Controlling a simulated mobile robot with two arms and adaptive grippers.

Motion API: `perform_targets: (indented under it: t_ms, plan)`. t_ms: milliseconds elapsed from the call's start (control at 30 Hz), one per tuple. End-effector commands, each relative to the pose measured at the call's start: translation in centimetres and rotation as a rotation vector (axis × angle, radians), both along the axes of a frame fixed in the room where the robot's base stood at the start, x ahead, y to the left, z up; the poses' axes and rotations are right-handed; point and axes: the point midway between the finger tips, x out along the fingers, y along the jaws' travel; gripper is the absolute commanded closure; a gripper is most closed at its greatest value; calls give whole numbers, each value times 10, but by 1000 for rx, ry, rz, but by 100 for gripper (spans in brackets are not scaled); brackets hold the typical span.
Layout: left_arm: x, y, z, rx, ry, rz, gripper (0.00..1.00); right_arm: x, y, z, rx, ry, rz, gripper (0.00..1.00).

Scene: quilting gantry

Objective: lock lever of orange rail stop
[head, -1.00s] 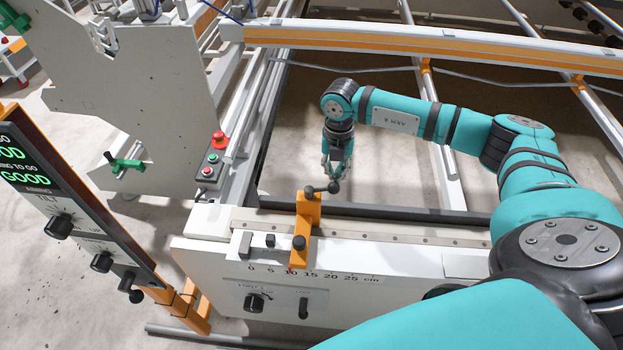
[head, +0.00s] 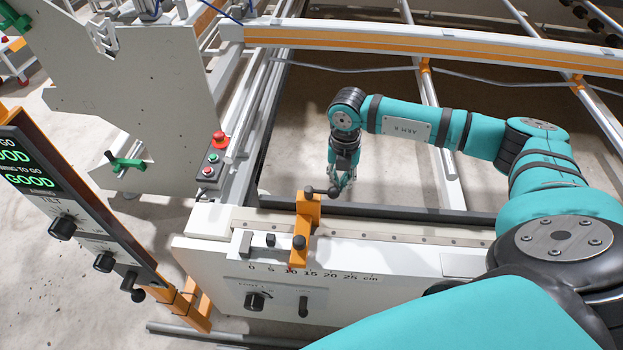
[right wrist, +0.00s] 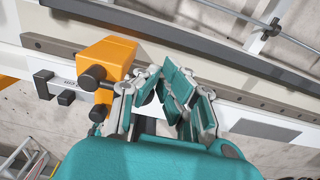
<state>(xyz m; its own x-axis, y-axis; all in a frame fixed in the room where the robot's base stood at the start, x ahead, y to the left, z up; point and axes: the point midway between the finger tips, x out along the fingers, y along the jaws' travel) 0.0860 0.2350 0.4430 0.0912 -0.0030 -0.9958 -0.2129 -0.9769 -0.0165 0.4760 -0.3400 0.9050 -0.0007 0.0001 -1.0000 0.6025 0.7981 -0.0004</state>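The orange rail stop (head: 305,226) sits on the rail of the white front beam, near the 10 to 15 marks of the cm scale. Its dark lock lever (head: 321,191) lies across the top, with a ball end pointing right. A dark round knob (head: 299,242) is on its front. My right gripper (head: 342,189) is just right of and behind the lever's ball end. In the right wrist view, the stop (right wrist: 108,62) is left of the right gripper (right wrist: 160,72). The fingertips meet or nearly meet, with nothing visible between them. My left gripper is out of view.
The white beam (head: 400,262) carries a printed scale, a knob (head: 255,301) and a small lever (head: 303,306). A control panel (head: 60,215) stands at left. A red emergency button (head: 219,139) is on a box behind. Open floor lies beyond the beam.

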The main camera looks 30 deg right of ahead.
Motion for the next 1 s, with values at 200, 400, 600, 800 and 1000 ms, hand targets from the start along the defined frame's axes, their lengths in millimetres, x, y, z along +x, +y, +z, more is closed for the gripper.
perform_targets:
  t_ms: [200, 400, 600, 800, 1000]
  plan:
    - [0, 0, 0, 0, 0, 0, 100, 0, 1, 0, 2, 0, 1, 100]
    - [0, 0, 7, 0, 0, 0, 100, 2, 0, 11, 2, -2, 1, 100]
    - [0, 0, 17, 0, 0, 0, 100, 4, -3, 27, 1, 0, 0, 100]
    - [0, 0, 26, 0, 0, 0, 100, 8, -5, 43, 2, -2, -1, 100]
    - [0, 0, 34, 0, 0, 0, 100, 10, -7, 58, 1, -1, 0, 100]
